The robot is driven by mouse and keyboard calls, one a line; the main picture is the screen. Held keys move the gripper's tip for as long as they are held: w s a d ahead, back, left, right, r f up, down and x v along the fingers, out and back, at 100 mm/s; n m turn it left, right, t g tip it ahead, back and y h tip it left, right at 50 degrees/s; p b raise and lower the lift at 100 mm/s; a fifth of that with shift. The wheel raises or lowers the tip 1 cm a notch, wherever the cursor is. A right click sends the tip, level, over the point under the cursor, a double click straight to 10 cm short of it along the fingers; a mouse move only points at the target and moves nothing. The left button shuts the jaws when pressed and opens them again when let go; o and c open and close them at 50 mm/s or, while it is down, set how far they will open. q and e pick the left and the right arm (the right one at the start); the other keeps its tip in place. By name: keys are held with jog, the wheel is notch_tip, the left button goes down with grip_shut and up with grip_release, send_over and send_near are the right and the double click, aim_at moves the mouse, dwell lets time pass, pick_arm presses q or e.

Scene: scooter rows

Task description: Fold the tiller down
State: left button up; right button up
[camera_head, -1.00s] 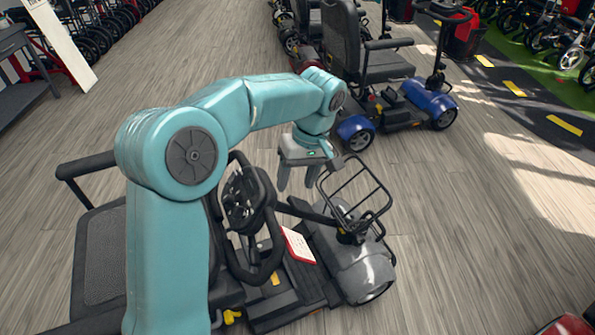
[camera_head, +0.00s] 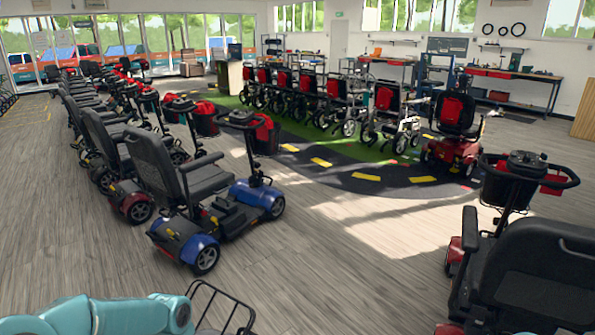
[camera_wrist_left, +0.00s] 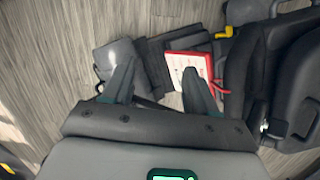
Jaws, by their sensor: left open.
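The grey scooter with the tiller is almost wholly out of the head view; only its wire basket (camera_head: 222,308) shows at the bottom edge, beside my teal left arm. In the left wrist view my left gripper (camera_wrist_left: 158,85) is open, its two fingers spread above the scooter with nothing seen held between them. The red-edged card (camera_wrist_left: 188,68) on the scooter lies beyond the fingers, and the grey front cover (camera_wrist_left: 115,58) is beyond the left finger. My right gripper is not in view.
A blue scooter (camera_head: 235,200) stands ahead to the left, with a row of scooters behind it. Another black scooter (camera_head: 530,260) is close at the right. Wheelchairs line a green strip (camera_head: 290,150) farther back. Wood floor (camera_head: 340,270) between is clear.

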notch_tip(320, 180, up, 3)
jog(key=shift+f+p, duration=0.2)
jog(key=shift+p, duration=0.65)
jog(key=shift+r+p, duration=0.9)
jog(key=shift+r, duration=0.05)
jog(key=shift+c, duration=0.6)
pick_arm(q)
jog(key=s+d+f+m+t+h, duration=0.1)
jog(key=s+d+f+m, duration=0.1)
jog(key=s+d+f, duration=0.3)
jog(key=s+d+f+m+h, duration=0.1)
jog(key=s+d+f, duration=0.5)
jog(key=s, duration=0.6)
jog(key=shift+s+f+m+t+h, duration=0.3)
jog(key=shift+f+m+t+h, duration=0.1)
jog(key=shift+f+m, duration=0.4)
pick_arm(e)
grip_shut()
pick_arm(q)
jog(key=shift+w, duration=0.1)
jog(key=c, duration=0.3)
jog(key=shift+r, duration=0.1)
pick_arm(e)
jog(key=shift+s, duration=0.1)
